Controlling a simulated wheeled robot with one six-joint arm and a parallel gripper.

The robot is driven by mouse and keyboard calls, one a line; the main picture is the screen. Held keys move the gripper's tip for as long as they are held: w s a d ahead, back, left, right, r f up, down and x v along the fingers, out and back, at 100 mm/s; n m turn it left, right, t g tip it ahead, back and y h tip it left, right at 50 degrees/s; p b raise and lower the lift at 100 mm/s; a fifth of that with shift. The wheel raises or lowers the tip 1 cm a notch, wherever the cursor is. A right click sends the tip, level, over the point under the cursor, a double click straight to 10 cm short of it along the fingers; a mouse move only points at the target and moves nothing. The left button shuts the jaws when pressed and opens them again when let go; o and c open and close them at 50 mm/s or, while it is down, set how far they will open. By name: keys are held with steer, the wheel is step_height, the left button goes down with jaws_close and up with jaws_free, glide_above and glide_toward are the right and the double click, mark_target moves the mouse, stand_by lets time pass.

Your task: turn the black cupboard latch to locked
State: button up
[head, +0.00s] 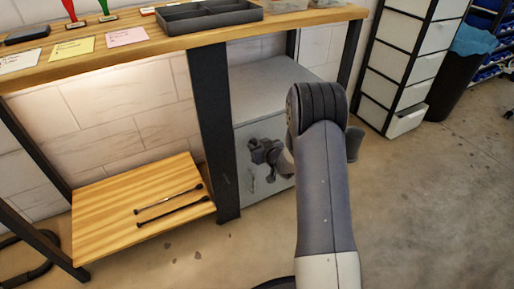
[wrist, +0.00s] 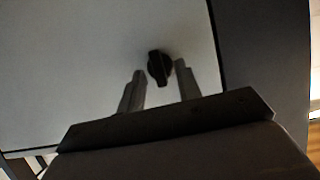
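The black latch (wrist: 158,68) is a small dark knob on the pale door of the grey cupboard (wrist: 80,60). In the wrist view its long side stands nearly upright. My gripper (wrist: 159,70) is open. Its fingertips show on either side of the latch with visible gaps; I cannot tell whether they reach its depth. In the head view the grey cupboard (head: 262,88) stands under the bench, and my arm and wrist cover much of its front. The latch is hidden there.
A black bench leg (head: 212,130) stands just left of the cupboard. Left of it, a low wooden shelf (head: 110,205) holds two dark rods (head: 170,208). A white drawer unit (head: 410,60) and a dark bin (head: 462,75) stand at right.

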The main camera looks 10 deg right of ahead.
steer(key=shift+w+f, duration=0.1)
steer(key=shift+w, duration=0.1)
jaws_close()
stand_by(0.3)
